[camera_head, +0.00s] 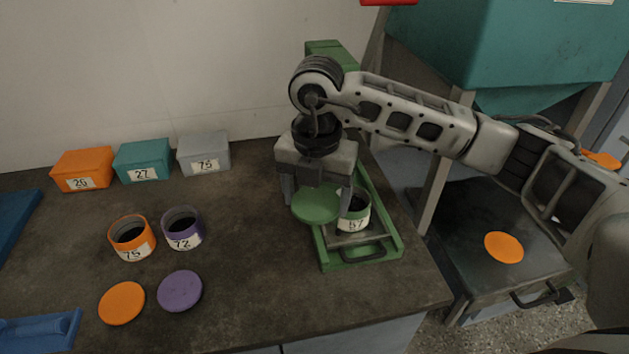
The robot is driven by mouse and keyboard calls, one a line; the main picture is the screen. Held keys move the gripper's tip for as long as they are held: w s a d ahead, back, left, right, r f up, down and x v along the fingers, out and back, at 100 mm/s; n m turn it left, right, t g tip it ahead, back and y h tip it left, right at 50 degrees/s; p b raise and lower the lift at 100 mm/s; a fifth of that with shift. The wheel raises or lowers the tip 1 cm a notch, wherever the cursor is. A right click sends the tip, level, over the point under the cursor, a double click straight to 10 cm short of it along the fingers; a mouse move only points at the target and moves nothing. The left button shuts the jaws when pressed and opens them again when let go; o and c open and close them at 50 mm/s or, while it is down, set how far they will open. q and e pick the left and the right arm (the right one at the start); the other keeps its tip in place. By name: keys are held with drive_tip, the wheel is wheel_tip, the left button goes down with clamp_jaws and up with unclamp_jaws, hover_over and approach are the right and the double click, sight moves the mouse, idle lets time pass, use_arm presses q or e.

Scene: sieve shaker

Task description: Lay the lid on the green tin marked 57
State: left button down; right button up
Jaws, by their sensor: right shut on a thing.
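The green tin marked 57 (354,219) stands on the green frame at the right of the bench. It is partly hidden behind my right gripper and the lid. The green round lid (316,206) is held by my right gripper (318,212), whose fingers point down and are shut on it. The lid is at the tin's left and overlaps its rim in the picture. I cannot tell how high it is above the tin. My left gripper is not in view.
The green sieve shaker (389,208) has upright bars around the tin. Orange (132,236) and purple (182,229) tins stand left, with an orange lid (122,303) and a purple lid (180,291) in front. Boxes (143,161) line the wall. The bench's front middle is clear.

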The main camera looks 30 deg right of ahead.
drive_tip(key=m, duration=0.6)
drive_tip(key=shift+w+r, duration=0.25)
drive_tip(key=shift+r, duration=0.05)
drive_tip(key=m, duration=0.5)
drive_tip(key=shift+w+r+m+p, duration=0.2)
drive_tip(key=shift+w+m+p, duration=0.05)
drive_tip(key=shift+m+p, duration=0.15)
drive_tip(key=shift+d+m, duration=0.15)
drive_tip(key=shift+m, duration=0.45)
drive_tip(key=shift+w+d+f+b, duration=0.15)
drive_tip(key=shift+w+d+b, duration=0.2)
drive_tip(key=shift+d, duration=0.45)
drive_tip(key=w+d+b, duration=0.2)
drive_tip(key=w+d, duration=0.1)
drive_tip(key=d, duration=0.5)
use_arm(q)
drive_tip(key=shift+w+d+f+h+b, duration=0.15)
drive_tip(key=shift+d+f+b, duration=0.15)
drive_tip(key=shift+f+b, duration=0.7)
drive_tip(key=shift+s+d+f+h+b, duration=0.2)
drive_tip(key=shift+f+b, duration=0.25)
drive_tip(key=shift+b, duration=0.95)
use_arm(e)
drive_tip(key=shift+d+f, duration=0.2)
drive_tip(key=shift+f, duration=3.05)
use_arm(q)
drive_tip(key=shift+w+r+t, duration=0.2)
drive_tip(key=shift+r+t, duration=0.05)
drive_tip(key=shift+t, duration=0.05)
